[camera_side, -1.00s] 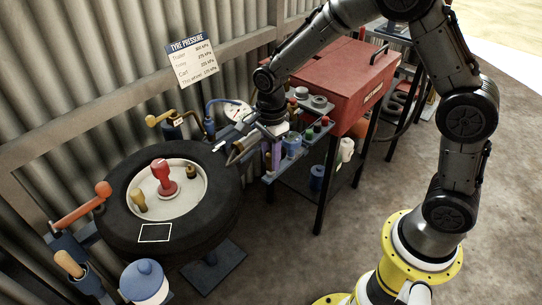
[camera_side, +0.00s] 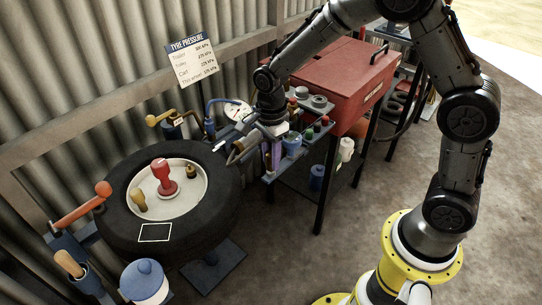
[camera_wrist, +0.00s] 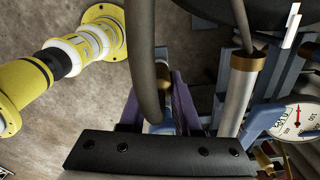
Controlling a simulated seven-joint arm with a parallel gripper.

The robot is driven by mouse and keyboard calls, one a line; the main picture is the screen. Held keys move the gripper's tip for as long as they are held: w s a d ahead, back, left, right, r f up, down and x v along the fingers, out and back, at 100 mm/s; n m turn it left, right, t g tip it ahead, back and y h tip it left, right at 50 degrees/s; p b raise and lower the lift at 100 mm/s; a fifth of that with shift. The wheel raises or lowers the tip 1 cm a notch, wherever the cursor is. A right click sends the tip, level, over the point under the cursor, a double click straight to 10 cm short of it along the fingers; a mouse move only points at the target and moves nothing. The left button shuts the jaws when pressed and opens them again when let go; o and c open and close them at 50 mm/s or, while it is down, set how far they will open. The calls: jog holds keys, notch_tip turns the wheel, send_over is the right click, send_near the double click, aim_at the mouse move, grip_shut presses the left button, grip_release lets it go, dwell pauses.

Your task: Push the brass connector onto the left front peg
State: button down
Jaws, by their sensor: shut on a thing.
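My gripper (camera_wrist: 160,112) is beside the tyre in the side view (camera_side: 266,146), near the tool rack. A silver tube with a brass collar (camera_wrist: 248,63) stands right of the fingers, apart from the held end. I cannot make out the left front peg for certain in either view.
A black tyre (camera_side: 215,205) with a pale hub lies left of my gripper. A red stamp-shaped knob (camera_side: 165,182) stands on the hub. A round gauge (camera_wrist: 292,118) is close on the right in the wrist view. A red toolbox (camera_side: 345,85) stands behind on the right.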

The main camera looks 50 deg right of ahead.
jog(key=shift+f, duration=0.55)
jog(key=c, duration=0.9)
grip_release()
jog(key=shift+r, duration=5.5)
